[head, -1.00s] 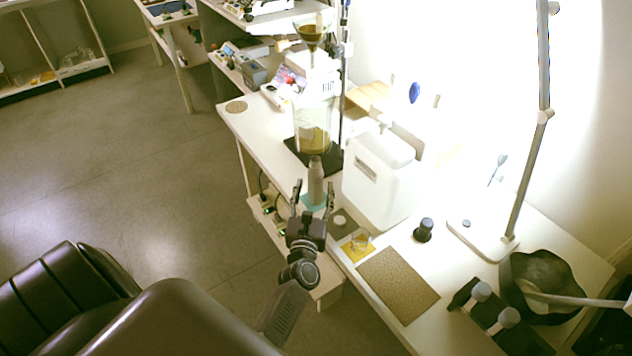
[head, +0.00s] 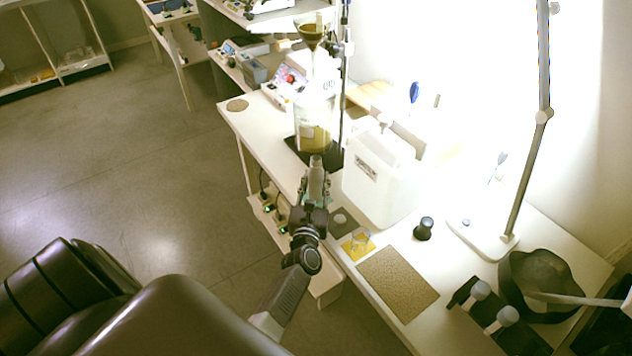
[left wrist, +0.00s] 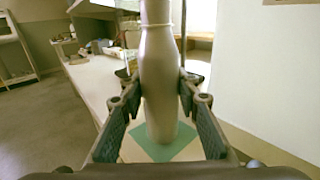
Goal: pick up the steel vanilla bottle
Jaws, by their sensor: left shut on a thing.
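The steel bottle (head: 315,178) stands upright near the table's left edge, in front of the glass vessel with yellow liquid. In the left wrist view the bottle (left wrist: 158,80) fills the middle, and its base rests on a green mat (left wrist: 160,148). I cannot read any label on it. My left gripper (head: 314,190) is around the bottle; in the left wrist view its two fingers (left wrist: 160,88) press on the bottle's sides at mid height. My right gripper is not in view.
A white container (head: 380,185) stands close to the right of the bottle. A glass vessel (head: 313,130) on a dark base is just behind. A yellow coaster (head: 358,246), a brown mat (head: 398,283) and a dark bowl (head: 541,285) lie nearer. Open floor is at the left.

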